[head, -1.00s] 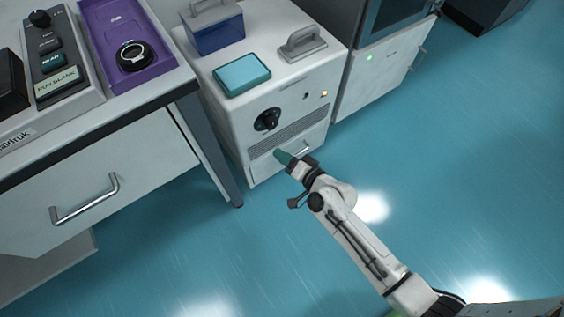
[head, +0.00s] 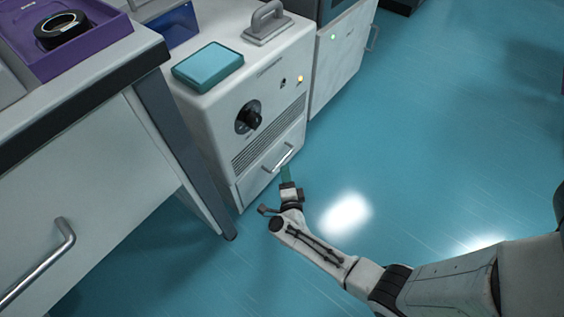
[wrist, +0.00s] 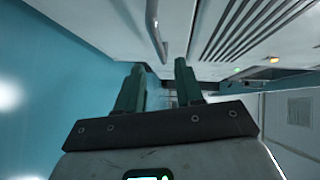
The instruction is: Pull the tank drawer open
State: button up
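The tank drawer (head: 250,186) is the low white front of the white cabinet, below a row of vents, and it looks flush with the cabinet. Its metal bar handle (head: 278,158) runs along the front. In the wrist view the handle (wrist: 155,28) shows at the top, beyond the fingertips. My gripper (head: 286,171) is in front of the drawer, close to the handle. In the wrist view its two green fingers (wrist: 158,72) are apart with nothing between them. The head view does not show whether a finger touches the handle.
The cabinet (head: 203,118) carries a teal box (head: 208,66) and a grey handled block (head: 267,22) on top, with a black knob (head: 248,118) in front. A desk leg (head: 190,160) stands close left of the drawer. The blue floor (head: 430,140) to the right is clear.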

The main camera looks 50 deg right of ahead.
aim_at(284, 158)
jog(key=shift+b+x, duration=2)
jog(key=shift+x, duration=1.9)
jog(key=shift+c, duration=0.3)
grip_shut()
